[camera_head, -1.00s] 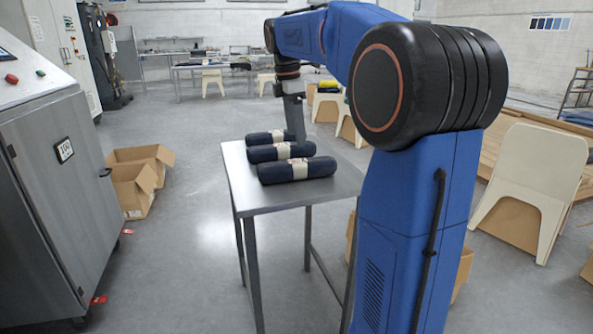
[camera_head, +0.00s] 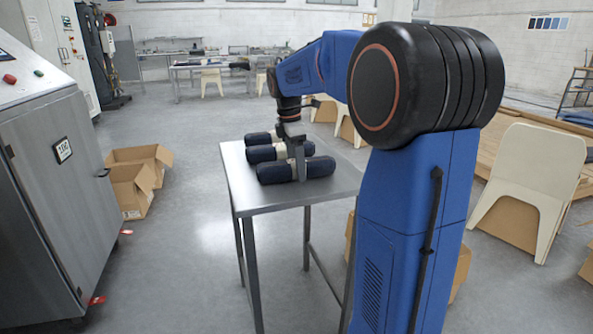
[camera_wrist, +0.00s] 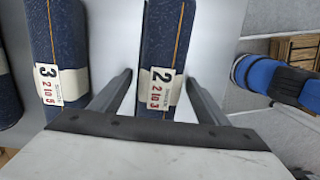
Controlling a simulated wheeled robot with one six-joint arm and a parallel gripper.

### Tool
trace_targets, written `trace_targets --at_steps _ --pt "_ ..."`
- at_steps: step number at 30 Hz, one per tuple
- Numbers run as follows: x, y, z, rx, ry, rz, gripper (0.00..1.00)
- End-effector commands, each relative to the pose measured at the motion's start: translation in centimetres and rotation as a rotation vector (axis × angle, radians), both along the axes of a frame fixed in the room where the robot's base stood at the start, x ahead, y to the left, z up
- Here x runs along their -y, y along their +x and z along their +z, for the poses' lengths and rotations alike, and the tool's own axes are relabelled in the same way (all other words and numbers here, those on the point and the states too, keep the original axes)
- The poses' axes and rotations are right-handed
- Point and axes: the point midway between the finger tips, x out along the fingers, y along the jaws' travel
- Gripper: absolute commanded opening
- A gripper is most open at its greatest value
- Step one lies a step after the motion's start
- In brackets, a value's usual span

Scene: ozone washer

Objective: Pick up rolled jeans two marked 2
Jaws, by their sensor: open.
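Three dark blue jeans rolls with pale paper bands lie side by side on a small metal table (camera_head: 262,198). The nearest roll (camera_head: 276,172) in the head view appears to be the one marked 2; its label is partly hidden there. In the wrist view the roll marked 2 (camera_wrist: 166,38) lies between the fingers of my gripper (camera_wrist: 159,78), its label (camera_wrist: 163,90) readable. My gripper (camera_head: 300,172) is open, pointing down over this roll. One finger shows on its near side. I cannot tell whether the fingers touch it.
The roll marked 3 (camera_wrist: 57,35) lies just left of the left finger, with a narrow gap. A third roll shows at the left edge. The grey machine (camera_head: 60,190) and open cardboard boxes (camera_head: 133,187) stand left of the table. The table's right side is clear.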

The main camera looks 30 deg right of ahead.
Motion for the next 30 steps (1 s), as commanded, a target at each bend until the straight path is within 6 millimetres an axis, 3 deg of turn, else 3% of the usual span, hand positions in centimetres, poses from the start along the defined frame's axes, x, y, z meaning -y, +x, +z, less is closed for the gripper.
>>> trace_targets --at_steps 8,12,15,23,30 --pt "0.0 0.0 -0.2 0.001 0.000 0.000 0.66" --pt "0.0 0.0 -0.2 0.001 0.000 0.000 0.33" --pt "0.0 0.0 -0.1 0.002 -0.001 0.000 0.14" --pt "0.0 0.0 0.1 0.002 -0.001 0.000 0.14" --pt "0.1 0.1 3.3 0.005 -0.001 0.001 0.14"
